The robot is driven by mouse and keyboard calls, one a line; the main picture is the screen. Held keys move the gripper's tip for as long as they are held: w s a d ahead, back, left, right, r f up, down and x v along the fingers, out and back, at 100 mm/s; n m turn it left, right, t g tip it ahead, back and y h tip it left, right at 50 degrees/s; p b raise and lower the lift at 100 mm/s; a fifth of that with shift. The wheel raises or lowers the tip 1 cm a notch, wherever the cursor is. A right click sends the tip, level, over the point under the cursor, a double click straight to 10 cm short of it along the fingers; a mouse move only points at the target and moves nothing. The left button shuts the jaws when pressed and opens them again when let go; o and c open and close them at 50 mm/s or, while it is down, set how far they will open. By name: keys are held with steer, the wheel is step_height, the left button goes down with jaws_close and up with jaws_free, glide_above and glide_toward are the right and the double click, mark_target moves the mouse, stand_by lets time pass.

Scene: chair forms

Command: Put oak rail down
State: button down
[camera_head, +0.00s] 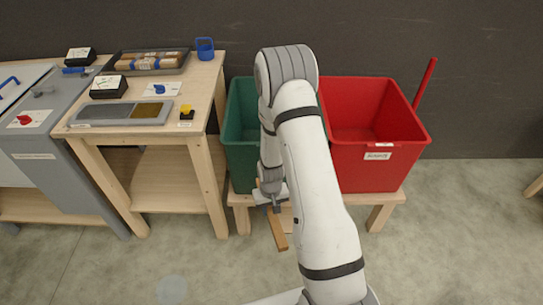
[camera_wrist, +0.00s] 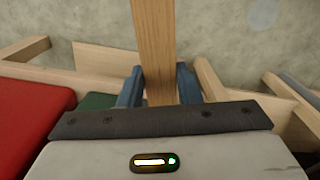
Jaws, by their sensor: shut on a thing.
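The oak rail (camera_wrist: 156,45) is a brown wooden bar in the wrist view, running from between my fingers up past the top edge. My gripper (camera_wrist: 160,85) is shut on it, with a blue finger on each side. In the head view the rail (camera_head: 278,232) hangs tilted below my gripper (camera_head: 272,205), in front of the low wooden stand under the bins. I cannot tell from these views whether the rail touches anything.
A green bin (camera_head: 240,120) and a red bin (camera_head: 370,150) stand on the low wooden stand (camera_head: 385,203). A wooden workbench (camera_head: 205,95) with trays and small items is at the left. The grey floor (camera_head: 440,230) at the right is clear.

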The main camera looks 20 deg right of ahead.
mark_target(268, 210)
steer(key=w+f+b, duration=0.5)
steer(key=f+b, duration=0.4)
steer(key=b, duration=1.7)
steer(key=f+b, duration=0.1)
steer(key=b, duration=0.4)
